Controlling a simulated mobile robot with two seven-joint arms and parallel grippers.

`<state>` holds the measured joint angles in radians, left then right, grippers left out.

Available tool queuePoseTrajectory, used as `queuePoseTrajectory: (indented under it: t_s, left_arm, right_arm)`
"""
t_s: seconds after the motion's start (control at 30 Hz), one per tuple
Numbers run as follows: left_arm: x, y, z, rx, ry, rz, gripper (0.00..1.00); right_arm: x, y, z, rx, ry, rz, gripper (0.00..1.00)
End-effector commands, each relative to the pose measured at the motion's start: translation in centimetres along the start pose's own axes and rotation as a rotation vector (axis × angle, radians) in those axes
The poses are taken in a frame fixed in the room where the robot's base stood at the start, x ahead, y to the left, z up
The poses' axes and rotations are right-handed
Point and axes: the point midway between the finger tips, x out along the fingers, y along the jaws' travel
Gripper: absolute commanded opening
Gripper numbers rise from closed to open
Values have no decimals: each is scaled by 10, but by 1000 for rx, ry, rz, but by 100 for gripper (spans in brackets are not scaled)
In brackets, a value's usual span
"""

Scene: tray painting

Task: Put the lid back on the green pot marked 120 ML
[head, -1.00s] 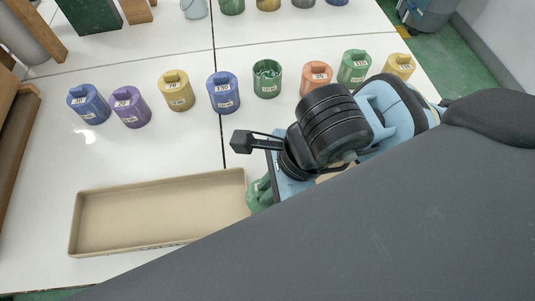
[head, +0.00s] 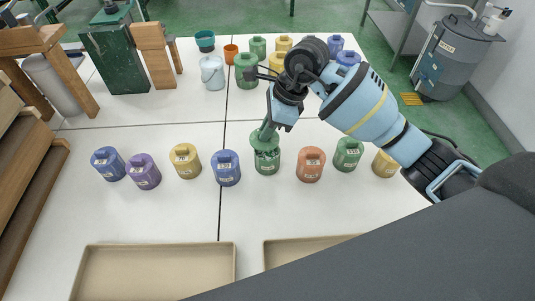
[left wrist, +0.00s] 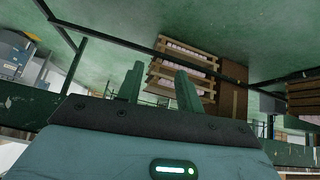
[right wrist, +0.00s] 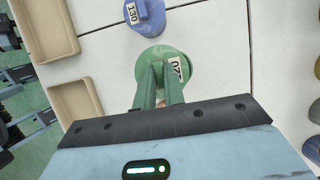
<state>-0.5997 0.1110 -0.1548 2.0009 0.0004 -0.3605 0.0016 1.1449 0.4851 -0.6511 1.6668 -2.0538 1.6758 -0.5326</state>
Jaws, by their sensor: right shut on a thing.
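The open green pot (head: 267,166) stands in the row of pots on the white table in the head view. Part of its opening shows below the green lid (head: 264,142); its label is too small to read there. My right gripper (head: 269,125) is shut on the lid's handle and holds the lid just above the pot. In the right wrist view the fingers (right wrist: 160,90) hold the green lid (right wrist: 178,54), with a partly covered number label. The pot is mostly hidden there. My left gripper (left wrist: 160,85) shows only in the left wrist view, open and empty, away from the pots.
A blue lidded pot (head: 227,169) stands left of the green pot and an orange one (head: 310,165) right. Two beige trays (head: 236,262) (head: 268,256) lie at the front. More containers and a green machine (head: 115,58) stand behind. Bare table lies between rows.

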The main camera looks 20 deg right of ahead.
Motion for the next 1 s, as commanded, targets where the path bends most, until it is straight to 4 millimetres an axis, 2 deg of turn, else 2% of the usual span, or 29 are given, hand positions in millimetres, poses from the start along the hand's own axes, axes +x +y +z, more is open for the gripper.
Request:
queuePoseTrajectory:
  t_s: [0.03, 0.1, 0.47, 0.67, 1.0]
  left_arm:
    - [-3, 0, -4, 1, 5, -1, 36]
    - [-4, 0, -3, 0, 3, -1, 36]
    - [-4, 0, 3, 0, -10, -2, 36]
    - [-2, 0, 6, -1, -14, -2, 36]
    - [6, 0, 16, -3, -27, 1, 36]
  right_arm:
    - [-7, -6, 2, -3, -2, -2, 0]
    - [-10, -10, 2, -4, -1, 0, 0]
    - [-8, -14, -1, -6, 1, 4, 0]
    - [0, -14, -4, -5, 2, 6, 0]
    - [26, -13, -15, -5, 2, 7, 0]
